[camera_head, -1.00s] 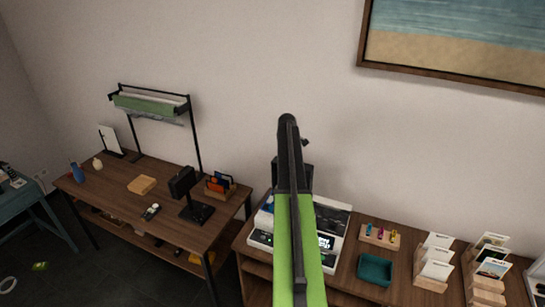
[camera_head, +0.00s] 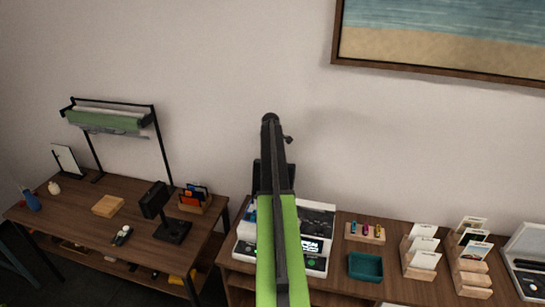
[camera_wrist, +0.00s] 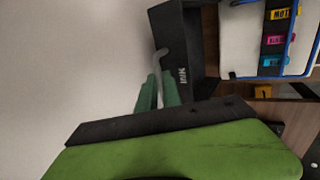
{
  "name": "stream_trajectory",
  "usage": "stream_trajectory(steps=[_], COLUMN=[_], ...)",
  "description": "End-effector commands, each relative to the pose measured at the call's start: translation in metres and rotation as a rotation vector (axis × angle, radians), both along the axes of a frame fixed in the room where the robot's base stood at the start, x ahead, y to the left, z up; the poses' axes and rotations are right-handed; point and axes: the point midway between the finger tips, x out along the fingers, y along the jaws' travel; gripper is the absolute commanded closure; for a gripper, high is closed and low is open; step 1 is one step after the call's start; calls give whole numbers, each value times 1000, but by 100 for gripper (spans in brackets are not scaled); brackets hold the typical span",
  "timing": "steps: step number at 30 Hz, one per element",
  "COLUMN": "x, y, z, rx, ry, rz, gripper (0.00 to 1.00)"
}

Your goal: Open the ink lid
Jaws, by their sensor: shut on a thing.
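The ink lid (camera_wrist: 177,35) is a dark panel with small pale lettering and a curved grey handle (camera_wrist: 160,63) in the wrist view. The green fingers of my gripper (camera_wrist: 159,94) are shut on this handle. The lid stands raised to the left of the ink bay, where yellow, magenta and cyan labels (camera_wrist: 274,40) are exposed. In the head view the white and grey printer (camera_head: 318,225) sits on the wooden cabinet. My green and black arm covers its middle, so the lid and fingers are hidden there.
A teal tray (camera_head: 365,267), a wooden block with several coloured cartridges (camera_head: 365,232) and card holders (camera_head: 421,255) stand right of the printer. A desk with a black stand (camera_head: 170,229) is at the left. The wall is close behind.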

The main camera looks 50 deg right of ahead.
Motion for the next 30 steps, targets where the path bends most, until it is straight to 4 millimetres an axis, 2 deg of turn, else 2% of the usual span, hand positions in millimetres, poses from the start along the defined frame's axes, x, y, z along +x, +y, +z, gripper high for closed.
stream_trajectory(steps=[3, 4, 9, 20, 26, 30], x=[3, 3, 5, 7, 4, -1], y=[-5, -4, -2, 2, 11, 21], z=[3, 3, 3, 5, 31, 60], rx=[-17, -17, -15, -11, -10, -11], ry=[-3, -4, -5, -5, -5, -5], rz=[3, 4, 6, 8, 8, 8], gripper=[100, 90, 70, 70, 70, 70])
